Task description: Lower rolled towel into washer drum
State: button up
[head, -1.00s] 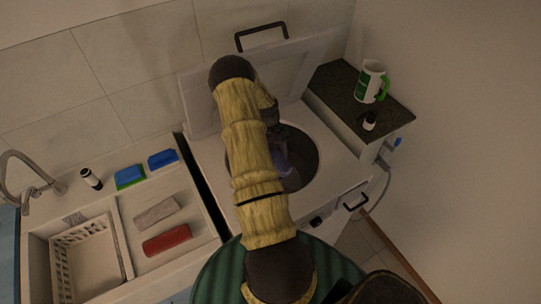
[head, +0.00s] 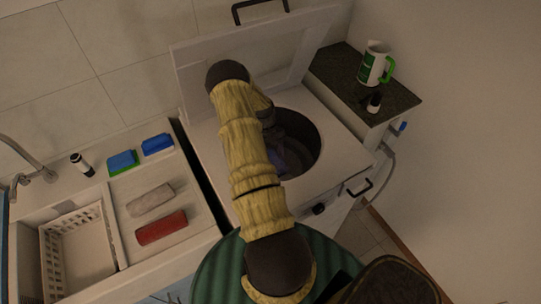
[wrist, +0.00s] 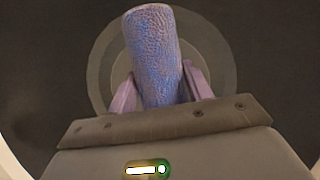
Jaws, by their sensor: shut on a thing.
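The rolled towel (wrist: 155,58) is blue-purple and textured. In the wrist view it stands between the two fingers of my gripper (wrist: 160,82), which is shut on it. Behind it is the dark round inside of the washer drum (wrist: 60,60). In the head view, the top-loading washer (head: 345,158) has its lid (head: 195,65) raised, and the drum opening (head: 308,142) is partly hidden by my arm. Only a bluish patch shows in the opening beside my arm; the gripper and most of the towel are hidden there. I cannot tell whether the towel touches the drum floor.
A grey-beige roll (head: 150,198) and a red roll (head: 162,228) lie on the counter left of the washer, near a white basket (head: 72,245) in the sink. Blue and green sponges (head: 122,161) lie behind. A white and green jug (head: 375,62) stands on the dark shelf at right.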

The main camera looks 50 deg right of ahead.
jog(key=shift+s+a+f+b, duration=0.1)
jog(key=shift+f+b, duration=0.2)
jog(key=shift+f, duration=0.4)
jog(key=shift+s+d+f+b, duration=0.2)
jog(key=shift+f+b, duration=0.3)
jog(key=shift+f, duration=0.1)
jog(key=shift+s+d+f+b, duration=0.2)
jog(key=shift+f+b, duration=0.25)
jog(key=shift+f, duration=0.15)
jog(key=shift+f+b, duration=0.3)
jog(key=shift+f, duration=0.1)
jog(key=f+b, duration=0.3)
jog(key=f, duration=0.1)
jog(key=shift+w+a+f+b, duration=0.15)
jog(key=shift+a+f+b, duration=0.05)
jog(key=shift+f+b, duration=0.15)
jog(key=shift+w+f+b, duration=0.2)
jog(key=shift+f+b, duration=0.6)
jog(key=shift+f, duration=0.25)
jog(key=shift+w+a+f, duration=0.1)
jog(key=shift+a+f, duration=0.05)
jog(key=shift+f, duration=0.05)
jog(key=shift+s+d, duration=0.35)
jog(key=shift+s, duration=0.1)
jog(key=o, duration=1.2)
jog(key=shift+a, duration=0.15)
jog(key=shift+w+r, duration=0.1)
